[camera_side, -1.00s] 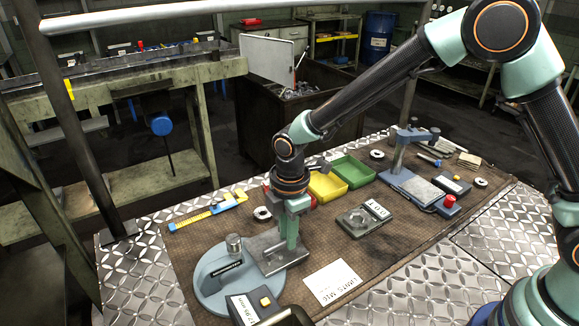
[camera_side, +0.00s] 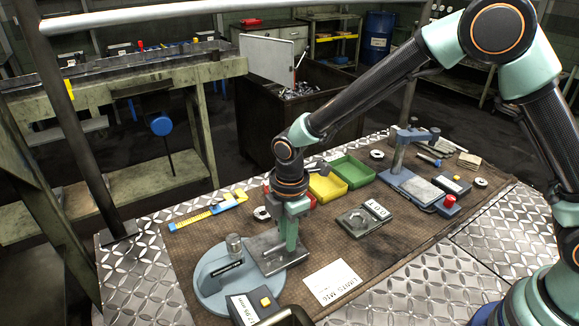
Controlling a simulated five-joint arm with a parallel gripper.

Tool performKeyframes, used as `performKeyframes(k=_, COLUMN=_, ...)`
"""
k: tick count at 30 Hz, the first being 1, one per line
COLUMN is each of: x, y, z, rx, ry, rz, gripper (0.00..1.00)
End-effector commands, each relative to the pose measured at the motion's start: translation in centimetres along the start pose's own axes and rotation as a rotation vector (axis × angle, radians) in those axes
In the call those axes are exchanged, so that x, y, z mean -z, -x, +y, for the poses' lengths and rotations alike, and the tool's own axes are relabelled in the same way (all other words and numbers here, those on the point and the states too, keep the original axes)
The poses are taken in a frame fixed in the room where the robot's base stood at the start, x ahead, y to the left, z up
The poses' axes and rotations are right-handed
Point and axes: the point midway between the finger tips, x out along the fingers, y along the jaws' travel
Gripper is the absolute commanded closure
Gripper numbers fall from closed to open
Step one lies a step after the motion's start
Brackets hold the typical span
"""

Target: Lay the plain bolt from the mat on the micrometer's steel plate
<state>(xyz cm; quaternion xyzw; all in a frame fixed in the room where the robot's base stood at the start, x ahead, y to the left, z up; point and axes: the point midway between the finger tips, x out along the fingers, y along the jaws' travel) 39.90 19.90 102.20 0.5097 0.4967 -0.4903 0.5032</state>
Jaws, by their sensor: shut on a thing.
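My gripper (camera_side: 291,246) points straight down, its fingers low at the right part of a steel plate (camera_side: 262,263). The plate belongs to the blue-grey round-based gauge (camera_side: 213,292) at the front left, whose display (camera_side: 250,310) reads in mm; I take it as the micrometer. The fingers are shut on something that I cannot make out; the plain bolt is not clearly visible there. I cannot tell whether the fingertips or the held thing touch the plate.
A grey post (camera_side: 234,247) stands beside the plate. A yellow tray (camera_side: 324,190) and a green tray (camera_side: 354,171) lie behind.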

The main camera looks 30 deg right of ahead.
Motion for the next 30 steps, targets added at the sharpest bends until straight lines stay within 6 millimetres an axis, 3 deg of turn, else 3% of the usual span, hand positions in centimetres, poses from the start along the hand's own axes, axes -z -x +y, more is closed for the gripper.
performKeyframes(k=14, x=0.00, y=-0.89, z=0.00, rx=-0.001, ry=0.000, rz=0.000, gripper=1.00)
performKeyframes(k=15, x=0.01, y=-0.87, z=0.02, rx=-0.001, ry=0.000, rz=0.001, gripper=0.71)
performKeyframes(k=17, x=0.01, y=-0.86, z=0.01, rx=-0.001, ry=0.000, rz=0.001, gripper=0.48)
performKeyframes(k=30, x=0.02, y=-0.02, z=0.04, rx=-0.002, ry=0.000, rz=0.001, gripper=0.47)
